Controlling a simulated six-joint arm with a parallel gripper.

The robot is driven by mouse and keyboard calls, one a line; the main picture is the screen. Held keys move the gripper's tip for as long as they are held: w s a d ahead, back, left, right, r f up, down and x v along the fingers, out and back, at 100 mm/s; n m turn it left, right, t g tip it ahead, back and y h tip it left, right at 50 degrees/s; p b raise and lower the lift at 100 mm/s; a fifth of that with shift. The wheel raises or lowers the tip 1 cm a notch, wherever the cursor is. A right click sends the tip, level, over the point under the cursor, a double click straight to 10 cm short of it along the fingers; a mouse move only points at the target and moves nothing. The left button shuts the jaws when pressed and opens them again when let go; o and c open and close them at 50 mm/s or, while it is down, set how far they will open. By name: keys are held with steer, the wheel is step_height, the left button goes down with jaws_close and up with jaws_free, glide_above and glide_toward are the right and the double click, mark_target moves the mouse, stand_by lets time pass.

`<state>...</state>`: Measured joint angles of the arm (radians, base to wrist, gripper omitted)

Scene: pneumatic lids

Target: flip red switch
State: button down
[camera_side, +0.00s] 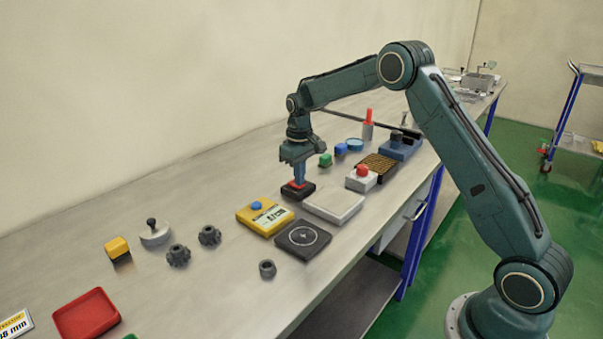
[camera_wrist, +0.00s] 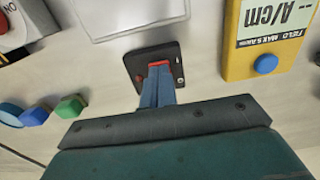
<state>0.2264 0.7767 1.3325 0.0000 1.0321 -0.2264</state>
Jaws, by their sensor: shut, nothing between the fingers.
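The red switch (camera_side: 296,185) sits on a small black base (camera_side: 303,196) on the workbench, just left of a pale flat tray. In the wrist view the red switch (camera_wrist: 159,63) shows as a red strip in its black base (camera_wrist: 175,57), partly hidden behind my fingers. My gripper (camera_side: 299,181) points straight down over the switch with its blue fingers shut and nothing between them. In the wrist view the fingertips (camera_wrist: 159,70) are at the red part. I cannot tell whether they touch it or which way the switch is tipped.
A yellow meter (camera_side: 265,216) with a blue knob and a black pad (camera_side: 303,240) stand close in front. The pale tray (camera_side: 333,204) is beside the switch. A white box with a red button (camera_side: 361,177) and small coloured blocks (camera_side: 325,160) stand farther back.

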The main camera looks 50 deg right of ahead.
stand_by(0.4)
steer(key=shift+r, duration=3.35)
steer(key=shift+r, duration=0.1)
